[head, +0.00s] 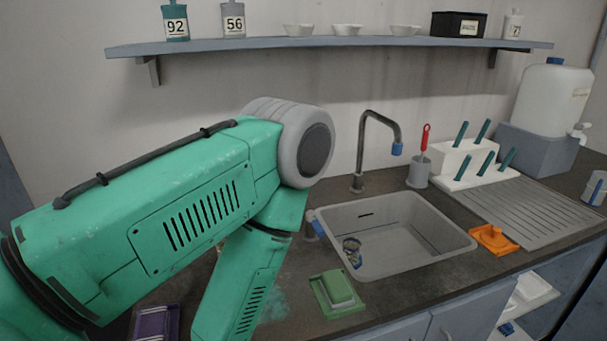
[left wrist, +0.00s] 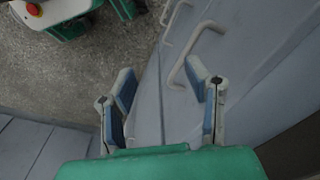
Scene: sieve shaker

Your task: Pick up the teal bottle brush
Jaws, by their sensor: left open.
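I cannot make out a teal bottle brush for certain in either view. In the head view, a brush with a red handle (head: 425,138) stands in a grey cup (head: 418,176) behind the sink. A small item with blue parts (head: 352,250) lies at the left side of the sink, too small to name. My left arm covers much of the counter to the left. My left gripper (left wrist: 160,76) shows in the left wrist view, open and empty, beside the grey cabinet front. My right gripper is not in view.
The sink (head: 405,245) is set in the dark counter. A green sponge tray (head: 338,293), an orange tray (head: 492,239) and a purple item (head: 156,323) lie around it. A white rack (head: 459,155) with teal pegs stands behind. Cabinet handles (left wrist: 192,50) stick out near my gripper.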

